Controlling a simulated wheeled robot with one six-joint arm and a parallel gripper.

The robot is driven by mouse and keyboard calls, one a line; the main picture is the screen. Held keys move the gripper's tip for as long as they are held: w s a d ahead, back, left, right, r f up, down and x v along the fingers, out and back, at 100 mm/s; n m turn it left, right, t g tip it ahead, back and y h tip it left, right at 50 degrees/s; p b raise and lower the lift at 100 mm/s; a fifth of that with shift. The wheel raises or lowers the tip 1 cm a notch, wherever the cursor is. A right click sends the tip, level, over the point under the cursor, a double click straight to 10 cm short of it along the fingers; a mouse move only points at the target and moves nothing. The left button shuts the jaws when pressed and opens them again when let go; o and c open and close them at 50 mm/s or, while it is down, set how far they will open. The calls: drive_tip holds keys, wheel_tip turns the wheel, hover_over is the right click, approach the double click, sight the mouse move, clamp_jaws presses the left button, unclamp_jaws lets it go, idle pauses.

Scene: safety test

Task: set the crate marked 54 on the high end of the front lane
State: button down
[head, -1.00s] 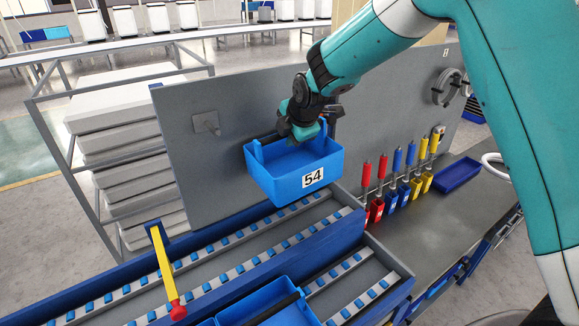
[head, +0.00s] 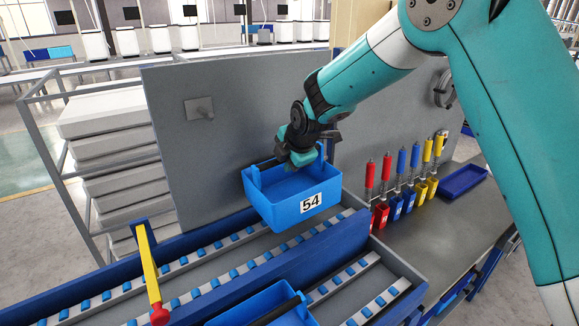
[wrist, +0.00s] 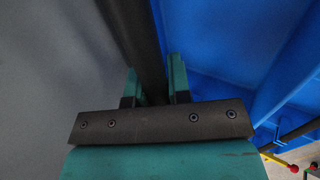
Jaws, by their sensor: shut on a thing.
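The blue crate marked 54 (head: 290,208) hangs level from my gripper (head: 303,158) in the head view, in front of the grey board. My gripper is shut on the crate's dark handle bar, which runs between the fingers (wrist: 152,88) in the wrist view; blue crate wall (wrist: 220,40) shows beside it. The crate appears above the right part of the back lane (head: 232,252); its exact height over the rollers is unclear. The front lane (head: 372,290) lies nearer, with its right end bare. Another blue crate (head: 262,304) with a dark bar sits on it, partly cut off.
The grey board (head: 220,150) rises behind. Red, blue and yellow-handled tools (head: 400,185) and a blue tray (head: 463,181) occupy the bench at right.

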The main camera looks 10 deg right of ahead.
sight(285, 193)
drive_tip(key=shift+f+b, duration=2.85)
drive_tip(key=shift+f, duration=1.3)
drive_tip(key=c, duration=1)
unclamp_jaws()
drive_tip(key=shift+r, duration=0.1)
drive_tip(key=b+v, duration=0.4)
drive_tip(key=v, duration=1.3)
drive_tip(key=s+a+f+m+g+y, duration=0.1)
drive_tip(key=s+m, duration=0.4)
drive_tip(key=s, duration=0.5)
drive_tip(key=s+a+f+m+g+y, duration=0.1)
drive_tip(key=s+f+m+g, duration=0.2)
drive_tip(key=s, duration=0.7)
drive_tip(key=s+a+f+m+g, duration=0.1)
drive_tip(key=s+f+m+g, duration=0.1)
drive_tip(key=s+m, duration=0.4)
drive_tip(key=shift+s+a+f+m+g+y, duration=0.1)
drive_tip(key=shift+s+f+m+g+y, duration=0.1)
drive_tip(key=shift+s, duration=0.8)
drive_tip(key=shift+s+a+f+m+g+y, duration=0.1)
drive_tip(key=shift+s+m+y, duration=0.1)
drive_tip(key=shift+s, duration=0.85)
